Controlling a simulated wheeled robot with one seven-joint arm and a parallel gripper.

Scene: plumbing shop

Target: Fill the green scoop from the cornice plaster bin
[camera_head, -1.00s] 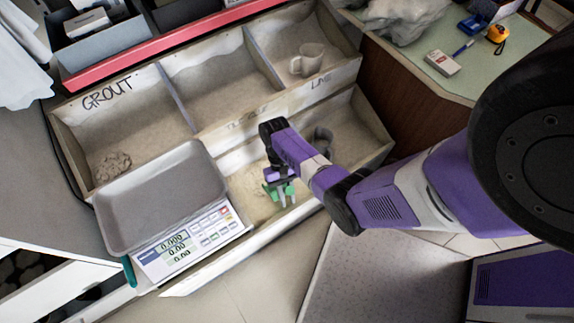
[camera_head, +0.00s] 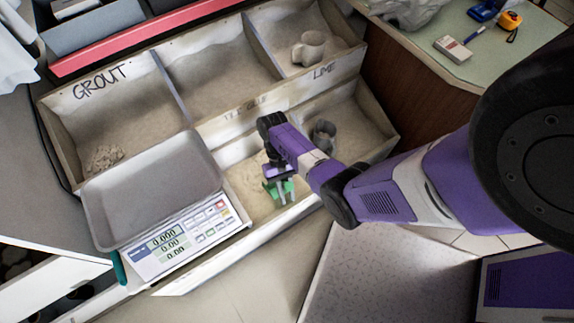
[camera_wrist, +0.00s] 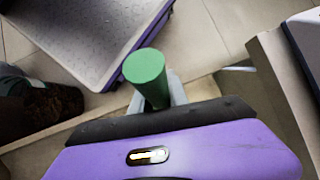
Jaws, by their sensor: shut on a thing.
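The green scoop shows in the wrist view as a round green handle end (camera_wrist: 146,70) between my grey fingers. In the head view, green parts of the scoop (camera_head: 270,188) show beside the fingertips. My gripper (camera_head: 282,190) is shut on the scoop and points down into a front-row compartment. That compartment holds pale powder (camera_head: 243,176). I cannot read a cornice plaster label; the lettering on the board behind it is partly hidden by my arm. The scoop's bowl is hidden, so I cannot tell whether it touches the powder or holds any.
A scale (camera_head: 165,250) with a grey pan (camera_head: 150,190) stands left of my gripper, reading zero. A grey mug (camera_head: 322,136) sits in the compartment to the right, a pale mug (camera_head: 308,48) in the back row. Compartment dividers and the front board (camera_head: 240,245) bound the space.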

